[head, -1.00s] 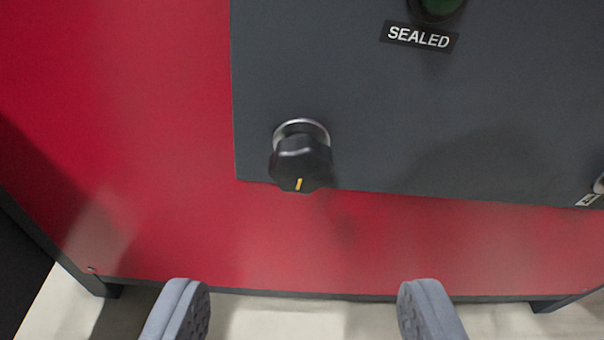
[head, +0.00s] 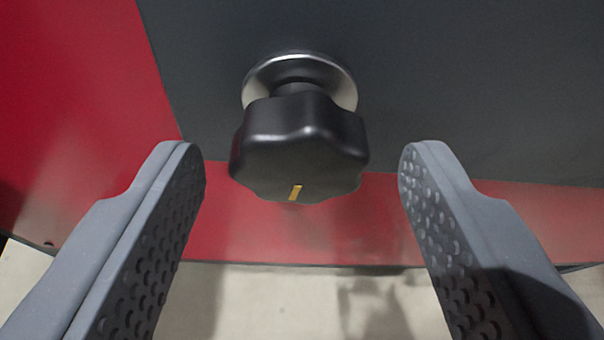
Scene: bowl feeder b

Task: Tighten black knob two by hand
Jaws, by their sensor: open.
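A black lobed knob (head: 298,145) with a yellow mark on its face sticks out from a silver collar (head: 345,90) on the dark grey panel. The yellow mark points down, tilted slightly to the left. My gripper (head: 301,160) is open, with one grey finger to the left of the knob and one to the right. The fingertips are about level with the knob in the picture, and a gap shows on both sides. Nothing is between the fingers except the knob.
The dark grey panel (head: 450,90) is set on a red housing (head: 85,110). A pale floor (head: 290,300) shows below the housing's lower edge. The space around the knob is clear of other parts in this view.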

